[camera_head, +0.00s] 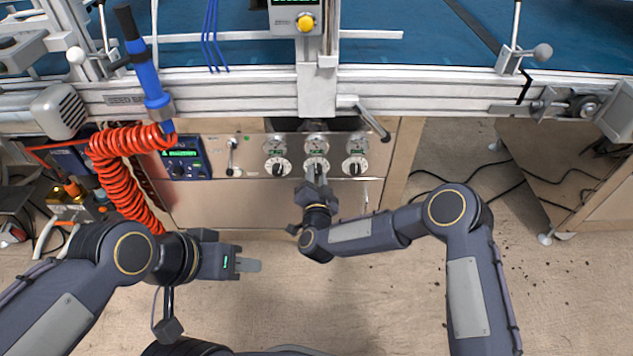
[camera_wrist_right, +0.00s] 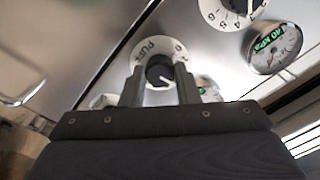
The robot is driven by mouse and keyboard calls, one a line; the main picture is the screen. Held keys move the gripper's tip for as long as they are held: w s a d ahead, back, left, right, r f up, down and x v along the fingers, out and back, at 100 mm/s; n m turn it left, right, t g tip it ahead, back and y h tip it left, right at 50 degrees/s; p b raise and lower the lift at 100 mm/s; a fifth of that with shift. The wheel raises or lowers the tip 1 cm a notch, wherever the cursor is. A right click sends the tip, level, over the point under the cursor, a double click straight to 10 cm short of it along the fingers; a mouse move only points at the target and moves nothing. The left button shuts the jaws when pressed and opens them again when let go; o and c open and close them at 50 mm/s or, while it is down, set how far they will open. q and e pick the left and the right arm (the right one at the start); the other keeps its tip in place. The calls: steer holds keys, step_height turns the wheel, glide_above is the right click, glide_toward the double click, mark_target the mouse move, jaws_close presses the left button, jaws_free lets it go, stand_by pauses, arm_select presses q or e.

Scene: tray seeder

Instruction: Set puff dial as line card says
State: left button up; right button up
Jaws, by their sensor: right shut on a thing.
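The puff dial (camera_wrist_right: 160,72) has a white face lettered PUFF and a black knob with a white pointer line. In the right wrist view my right gripper (camera_wrist_right: 160,88) has one finger on each side of the knob and is shut on it. The pointer line slants to the lower right in that view. In the head view my right gripper (camera_head: 317,178) is at the middle dial (camera_head: 317,164) of three on the panel. My left gripper (camera_head: 248,265) is away from the panel, over the floor; its jaw gap does not show. I cannot make out a line card.
A left dial (camera_head: 277,166) and a right dial (camera_head: 355,165) flank the middle one, with gauges above. A blue controller (camera_head: 184,160) and small lever (camera_head: 232,158) are further left. A red coiled hose (camera_head: 125,165) hangs there. A clamp lever (camera_head: 372,122) juts out above the right dial.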

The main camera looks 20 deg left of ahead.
steer(key=shift+m+b, duration=0.6)
steer(key=shift+m, duration=0.3)
steer(key=o, duration=1)
steer(key=shift+c, duration=0.2)
steer(key=p+v, duration=0.2)
steer(key=v, duration=0.6)
steer(key=shift+w, duration=0.1)
